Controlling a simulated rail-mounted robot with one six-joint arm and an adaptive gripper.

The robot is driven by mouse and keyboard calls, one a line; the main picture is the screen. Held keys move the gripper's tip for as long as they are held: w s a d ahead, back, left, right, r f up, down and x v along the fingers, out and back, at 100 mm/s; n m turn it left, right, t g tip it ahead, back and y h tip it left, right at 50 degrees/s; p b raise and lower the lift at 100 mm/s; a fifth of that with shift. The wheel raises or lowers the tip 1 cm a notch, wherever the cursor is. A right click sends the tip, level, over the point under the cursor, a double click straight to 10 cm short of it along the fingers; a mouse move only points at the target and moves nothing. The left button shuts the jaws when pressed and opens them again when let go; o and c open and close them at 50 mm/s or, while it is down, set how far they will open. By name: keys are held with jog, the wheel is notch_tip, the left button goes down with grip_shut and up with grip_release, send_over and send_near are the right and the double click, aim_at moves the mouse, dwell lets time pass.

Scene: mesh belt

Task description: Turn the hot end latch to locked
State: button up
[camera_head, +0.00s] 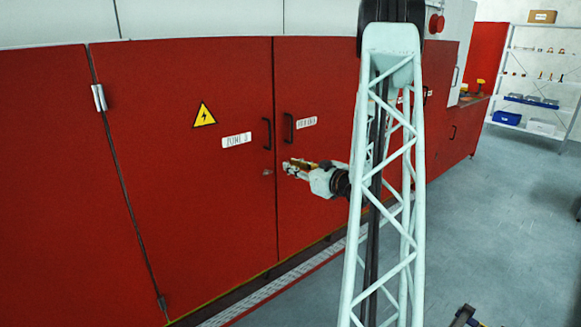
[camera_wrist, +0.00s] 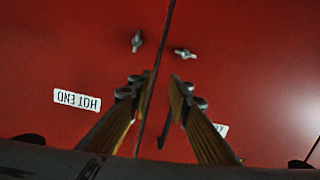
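The hot end latch (camera_wrist: 137,42) is a small grey turn-lever on the red door that carries the HOT END label (camera_wrist: 78,100). The wrist view is upside down; in it this lever stands roughly upright. A second latch (camera_wrist: 185,53), on the door across the seam, lies nearly level; it also shows in the head view (camera_head: 267,172). My gripper (camera_wrist: 158,82) is open and empty, its fingers either side of the seam, below both latches in the wrist view and touching neither. In the head view my gripper (camera_head: 289,168) is in front of the doors and seems to hide the hot end latch.
Dark door handles (camera_head: 288,128) and (camera_head: 267,134) stand out above my gripper in the head view. The left door has a ZONE 3 label (camera_head: 237,140) and a yellow warning sign (camera_head: 204,115). Grey floor (camera_head: 495,220) is open at the right, with a shelf rack (camera_head: 541,73) beyond.

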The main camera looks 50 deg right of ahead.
jog(key=s+d+f+m+t, duration=0.1)
jog(key=s+d+f, duration=0.3)
jog(key=s, duration=0.3)
jog(key=shift+d+f+b, duration=0.15)
jog(key=shift+d+b, duration=0.1)
jog(key=shift+b, duration=0.1)
jog(key=shift+w, duration=0.15)
jog(key=b+x, duration=0.1)
jog(key=x, duration=1.2)
jog(key=shift+w+d+r, duration=0.2)
jog(key=shift+d+r, duration=0.1)
jog(key=shift+c, duration=0.9)
grip_shut()
